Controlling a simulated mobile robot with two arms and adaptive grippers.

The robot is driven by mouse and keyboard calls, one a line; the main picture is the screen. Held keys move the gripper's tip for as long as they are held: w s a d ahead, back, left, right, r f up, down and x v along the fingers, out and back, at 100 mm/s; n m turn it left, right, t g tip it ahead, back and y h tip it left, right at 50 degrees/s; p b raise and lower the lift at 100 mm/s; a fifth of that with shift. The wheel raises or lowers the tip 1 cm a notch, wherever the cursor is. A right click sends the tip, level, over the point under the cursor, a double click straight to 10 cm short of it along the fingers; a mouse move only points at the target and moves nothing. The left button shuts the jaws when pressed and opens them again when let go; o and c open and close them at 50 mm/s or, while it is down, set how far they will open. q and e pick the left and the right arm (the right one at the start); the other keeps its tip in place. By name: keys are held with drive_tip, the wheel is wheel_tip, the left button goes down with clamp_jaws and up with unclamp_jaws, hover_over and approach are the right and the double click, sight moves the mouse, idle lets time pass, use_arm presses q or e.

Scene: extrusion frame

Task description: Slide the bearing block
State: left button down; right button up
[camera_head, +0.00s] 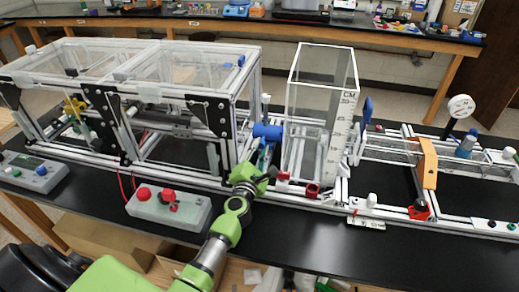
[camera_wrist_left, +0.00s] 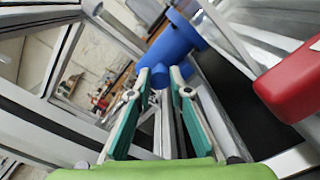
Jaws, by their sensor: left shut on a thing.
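A blue block with a rounded body (camera_head: 268,131) sits on the rails between the framed enclosure and the clear box; I take it for the bearing block. In the left wrist view the blue block (camera_wrist_left: 173,48) shows large, with a narrower blue stem towards my gripper. My left gripper (camera_head: 264,160) reaches it from the front. In the wrist view its teal-padded fingers (camera_wrist_left: 161,88) stand either side of the blue stem and are shut on it. The fingertips are small and partly hidden in the head view. My right gripper is not in view.
The clear graduated box (camera_head: 323,110) stands close right of the blue block. The aluminium-framed enclosure (camera_head: 150,55) is close on its left. A grey box with red buttons (camera_head: 168,207) lies in front. A red part (camera_wrist_left: 292,82) is near the gripper's right. An orange bracket (camera_head: 428,163) stands farther right.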

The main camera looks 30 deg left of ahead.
use_arm(q)
drive_tip(key=c, duration=1.9)
unclamp_jaws()
drive_tip(key=shift+s+d+f, duration=0.1)
drive_tip(key=shift+s+d, duration=0.1)
drive_tip(key=shift+s, duration=0.3)
drive_tip(key=v, duration=1.1)
